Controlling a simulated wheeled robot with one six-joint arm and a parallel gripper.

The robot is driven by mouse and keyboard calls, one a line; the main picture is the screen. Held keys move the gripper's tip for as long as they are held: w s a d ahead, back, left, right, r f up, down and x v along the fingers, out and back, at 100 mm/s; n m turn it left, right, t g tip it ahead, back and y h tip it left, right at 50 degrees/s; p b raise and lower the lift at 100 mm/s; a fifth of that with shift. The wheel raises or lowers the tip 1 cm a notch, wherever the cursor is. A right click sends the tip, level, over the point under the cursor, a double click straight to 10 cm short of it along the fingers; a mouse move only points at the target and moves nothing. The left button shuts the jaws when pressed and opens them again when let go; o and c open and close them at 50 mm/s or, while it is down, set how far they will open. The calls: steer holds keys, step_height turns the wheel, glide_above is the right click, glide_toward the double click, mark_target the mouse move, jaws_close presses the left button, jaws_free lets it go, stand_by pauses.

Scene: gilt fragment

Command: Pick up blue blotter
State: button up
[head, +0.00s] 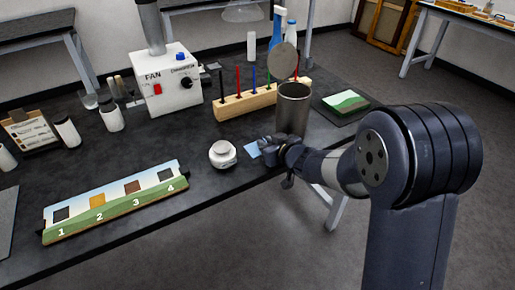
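A small light blue sheet, the blue blotter (252,150), lies on the black table top (150,150) near its front edge. It is just right of a round white lidded jar (222,153). My gripper (267,147) is at the right side of the blotter, in front of a metal can (292,110). The gripper hides part of the blotter's right side. I cannot tell whether the gripper touches it or hovers above, or whether the fingers are apart.
The can's round lid (284,61) stands raised. A wooden rack (245,103) with coloured sticks is behind. A painted strip (115,200) with numbered squares lies front left. A fan box (168,82) stands at the back. A small green picture (345,101) lies on the right.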

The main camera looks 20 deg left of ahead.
jaws_close()
steer(key=shift+r, duration=0.1)
